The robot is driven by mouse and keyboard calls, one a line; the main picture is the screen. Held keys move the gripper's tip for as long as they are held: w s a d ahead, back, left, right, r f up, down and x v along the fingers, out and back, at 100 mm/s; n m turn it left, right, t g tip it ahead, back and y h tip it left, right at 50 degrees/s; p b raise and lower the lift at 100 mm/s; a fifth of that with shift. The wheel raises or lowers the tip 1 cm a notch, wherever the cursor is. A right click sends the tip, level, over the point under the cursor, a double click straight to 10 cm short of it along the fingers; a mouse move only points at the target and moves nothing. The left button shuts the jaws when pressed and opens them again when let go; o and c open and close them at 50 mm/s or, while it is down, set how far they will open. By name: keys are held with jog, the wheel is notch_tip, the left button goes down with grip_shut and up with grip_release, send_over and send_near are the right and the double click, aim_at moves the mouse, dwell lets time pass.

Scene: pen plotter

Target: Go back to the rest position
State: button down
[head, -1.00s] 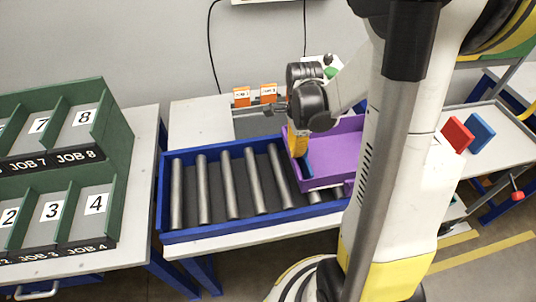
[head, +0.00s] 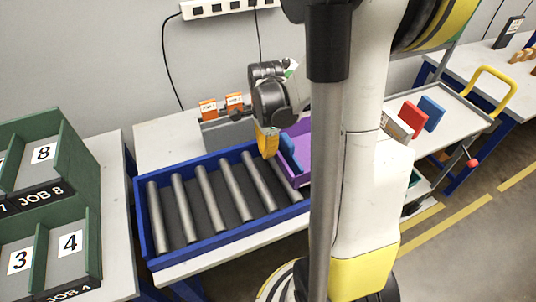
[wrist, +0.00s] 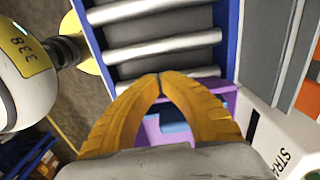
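My gripper (head: 267,155) hangs over the blue roller conveyor (head: 142,225), at the left end of a purple tray (head: 306,160) that is partly hidden behind my column. In the wrist view my gripper's two yellow fingers (wrist: 160,76) meet at their tips, with nothing visible held between them. The purple tray also shows behind the fingers in the wrist view (wrist: 212,88). A blue item (head: 291,152) stands in the tray near the fingers. I cannot tell whether the fingers touch the tray.
A green job rack (head: 85,185) stands on the left table. Orange boxes (head: 208,110) sit behind the conveyor. A red block (head: 414,119) and a blue block (head: 432,112) stand on a cart (head: 465,118) at right. Floor at lower right is open.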

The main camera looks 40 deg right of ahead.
notch_tip(320, 180, up, 9)
jog(key=d+p, duration=0.1)
jog(key=p, duration=0.1)
jog(key=shift+s+d+f, duration=0.15)
jog(key=shift+s+f, duration=0.05)
